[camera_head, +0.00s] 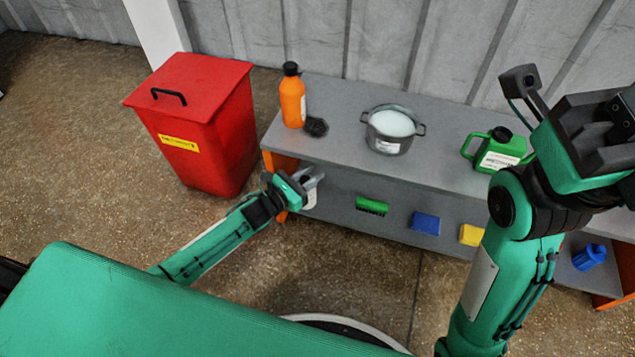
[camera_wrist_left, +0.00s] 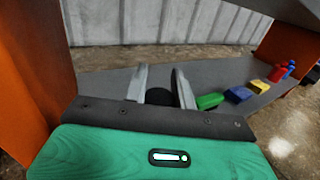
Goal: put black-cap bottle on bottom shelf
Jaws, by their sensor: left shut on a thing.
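My left gripper (camera_head: 314,181) reaches in at the left end of the bottom shelf (camera_head: 345,220), under the top shelf. It is shut on a white bottle (camera_head: 309,199), which shows just below the fingers, mostly hidden by the hand. In the left wrist view, a round black cap (camera_wrist_left: 158,97) shows between the two grey fingers (camera_wrist_left: 160,85). I cannot tell whether the bottle's base touches the shelf. An orange bottle (camera_head: 292,100), also with a black cap, stands on the top shelf. My right arm is at the right; its fingertips cannot be made out.
The bottom shelf also holds a green brush (camera_head: 371,206), a blue block (camera_head: 425,222), a yellow block (camera_head: 472,235) and a blue bottle (camera_head: 589,257). On the top shelf are a pot (camera_head: 390,130) and a green jug (camera_head: 497,149). A red bin (camera_head: 196,125) stands left.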

